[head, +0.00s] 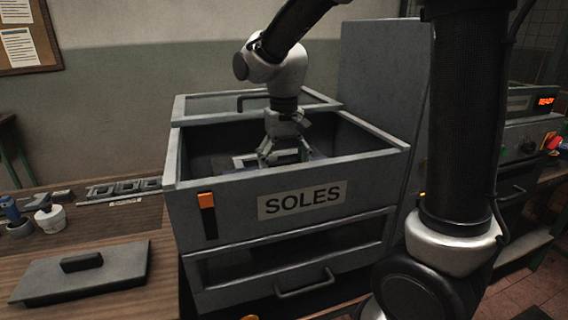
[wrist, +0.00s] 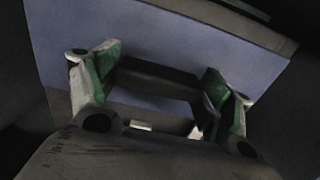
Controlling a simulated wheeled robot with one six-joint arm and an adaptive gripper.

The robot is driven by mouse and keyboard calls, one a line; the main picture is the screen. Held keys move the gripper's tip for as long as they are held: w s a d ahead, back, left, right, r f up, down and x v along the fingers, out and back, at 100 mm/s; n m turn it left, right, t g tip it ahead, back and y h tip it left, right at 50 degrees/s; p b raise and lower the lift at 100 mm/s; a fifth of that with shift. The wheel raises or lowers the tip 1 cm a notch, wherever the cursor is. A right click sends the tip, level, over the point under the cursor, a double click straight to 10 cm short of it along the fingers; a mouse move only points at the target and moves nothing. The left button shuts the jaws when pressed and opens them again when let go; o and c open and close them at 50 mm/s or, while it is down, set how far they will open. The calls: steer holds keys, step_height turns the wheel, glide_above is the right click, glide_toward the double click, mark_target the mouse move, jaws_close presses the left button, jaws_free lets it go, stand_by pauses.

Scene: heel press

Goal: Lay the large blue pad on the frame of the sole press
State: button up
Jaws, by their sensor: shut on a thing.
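The large blue pad (wrist: 175,38) fills much of the wrist view, a flat blue sheet with a dark bar-shaped handle (wrist: 155,78) on top. My gripper (wrist: 158,85) is shut on that handle, with green-lined fingers at its two ends. Only a sliver of the pad shows there, behind the front wall. I cannot tell whether the pad rests on anything inside.
A grey lid-like plate (head: 85,275) with a black handle lies on the wooden bench at left. Small cups (head: 50,218) and metal parts (head: 122,187) lie behind it. A tall grey panel (head: 380,85) stands at the right of the press. A machine with buttons (head: 525,135) is farther right.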

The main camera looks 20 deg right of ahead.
steer(key=shift+f, duration=0.6)
stand_by(0.5)
steer(key=o, duration=2)
steer(key=shift+o, duration=0.2)
step_height(320, 180, up, 12)
steer(key=shift+d, duration=0.1)
steer(key=s+d+f+t, duration=0.1)
steer(key=s+d+t, duration=0.1)
steer(key=s+d, duration=0.5)
steer(key=s+d+f+t, duration=0.2)
steer(key=s+d, duration=0.5)
steer(key=s, duration=0.5)
steer(key=shift+d+f, duration=0.3)
steer(key=shift+d, duration=0.05)
